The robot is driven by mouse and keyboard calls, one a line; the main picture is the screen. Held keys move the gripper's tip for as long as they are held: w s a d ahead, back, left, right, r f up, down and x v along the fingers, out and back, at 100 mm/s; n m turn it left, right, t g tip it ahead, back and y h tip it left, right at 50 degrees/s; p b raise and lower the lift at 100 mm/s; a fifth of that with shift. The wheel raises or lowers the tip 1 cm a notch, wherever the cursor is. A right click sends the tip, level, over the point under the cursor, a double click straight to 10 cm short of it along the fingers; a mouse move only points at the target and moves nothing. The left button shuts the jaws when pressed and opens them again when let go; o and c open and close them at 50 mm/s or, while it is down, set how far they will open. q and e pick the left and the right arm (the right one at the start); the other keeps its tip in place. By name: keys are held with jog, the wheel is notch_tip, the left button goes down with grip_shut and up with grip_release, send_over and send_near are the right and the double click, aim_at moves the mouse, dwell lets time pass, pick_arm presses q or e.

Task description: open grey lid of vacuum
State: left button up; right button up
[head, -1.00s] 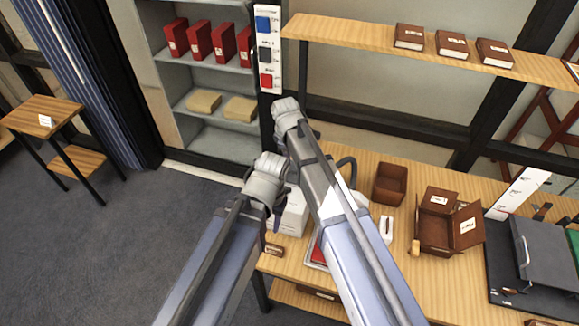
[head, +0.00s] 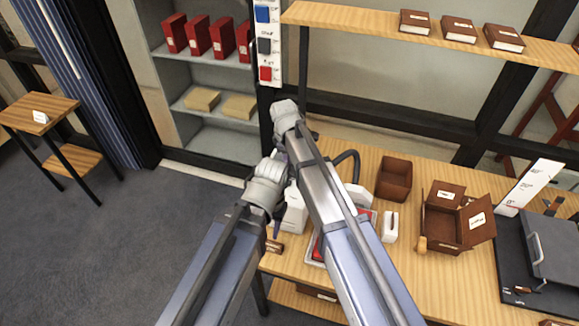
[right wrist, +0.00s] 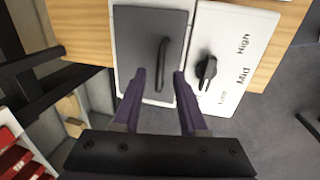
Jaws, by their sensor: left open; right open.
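The vacuum (head: 294,214) is a white box on the wooden table, mostly hidden behind my arms in the head view. In the right wrist view its grey lid (right wrist: 133,32) lies flat and shut, with a dark bar handle (right wrist: 163,62). Beside it a white panel (right wrist: 228,82) carries a black dial (right wrist: 206,70) marked Low, Mid and High. My right gripper (right wrist: 160,76) is open, its fingertips either side of the handle's lower end; contact cannot be told. My left gripper (head: 277,218) is open beside the vacuum, its fingers partly hidden.
A black hose (head: 347,156) curves behind my right arm. A shelf with red binders (head: 198,38) is behind.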

jog(key=shift+w+f, duration=0.1)
jog(key=shift+f, duration=0.45)
jog(key=shift+r, duration=0.1)
grip_shut()
dwell(1.0)
